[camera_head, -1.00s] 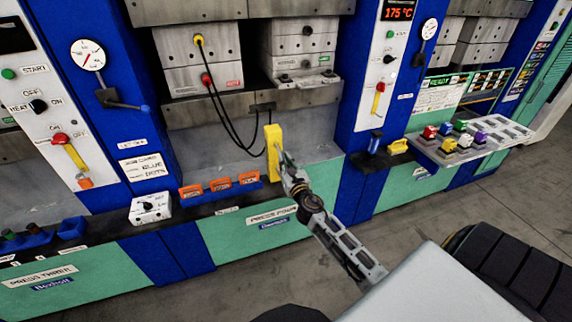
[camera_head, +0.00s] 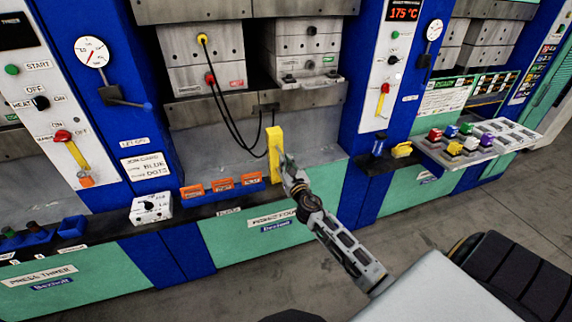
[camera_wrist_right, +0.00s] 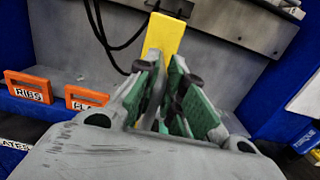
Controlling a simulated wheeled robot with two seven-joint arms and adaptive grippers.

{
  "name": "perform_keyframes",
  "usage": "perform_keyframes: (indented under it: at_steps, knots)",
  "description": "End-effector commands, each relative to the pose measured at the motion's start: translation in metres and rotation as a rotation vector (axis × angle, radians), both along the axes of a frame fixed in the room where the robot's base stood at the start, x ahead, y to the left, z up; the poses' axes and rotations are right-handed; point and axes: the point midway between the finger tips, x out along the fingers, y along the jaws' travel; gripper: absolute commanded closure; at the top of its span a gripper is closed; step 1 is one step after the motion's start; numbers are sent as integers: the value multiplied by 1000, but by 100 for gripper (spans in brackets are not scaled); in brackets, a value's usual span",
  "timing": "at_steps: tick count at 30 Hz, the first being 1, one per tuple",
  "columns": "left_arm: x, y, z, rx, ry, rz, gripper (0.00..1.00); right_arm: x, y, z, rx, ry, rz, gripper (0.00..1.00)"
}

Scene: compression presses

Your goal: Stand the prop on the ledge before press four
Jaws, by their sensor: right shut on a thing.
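The yellow prop (camera_head: 274,152) is an upright block at the front of press four, above the "PRESS FOUR" label (camera_head: 272,218). Its foot is at the dark ledge (camera_head: 226,201); I cannot tell whether it touches. My right gripper (camera_head: 286,166) reaches it from the front right and is shut on it. In the right wrist view, the prop (camera_wrist_right: 165,36) rises beyond the fingers (camera_wrist_right: 168,85), which hide its lower part. My left gripper is not in view.
Orange tagged pieces (camera_head: 222,184) sit on the ledge left of the prop, with a white switch box (camera_head: 151,208) further left. Black cables (camera_head: 232,125) hang behind the prop. A yellow piece (camera_head: 401,149) and a tray of coloured blocks (camera_head: 480,141) are at the right.

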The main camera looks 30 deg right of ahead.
Motion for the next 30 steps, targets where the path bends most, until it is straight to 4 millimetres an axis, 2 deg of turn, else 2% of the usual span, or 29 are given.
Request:
perform_keyframes:
  at_steps: [22,23,24,28,30]
  knots:
    - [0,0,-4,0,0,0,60,0,0,-3,-1,-3,0,100]
    - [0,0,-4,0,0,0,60,0,0,-3,0,-2,0,87]
    - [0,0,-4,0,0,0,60,0,0,-3,0,-2,0,82]
    - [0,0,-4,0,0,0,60,0,0,-3,0,-2,0,65]
    - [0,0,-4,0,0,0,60,0,0,-3,0,-1,0,64]
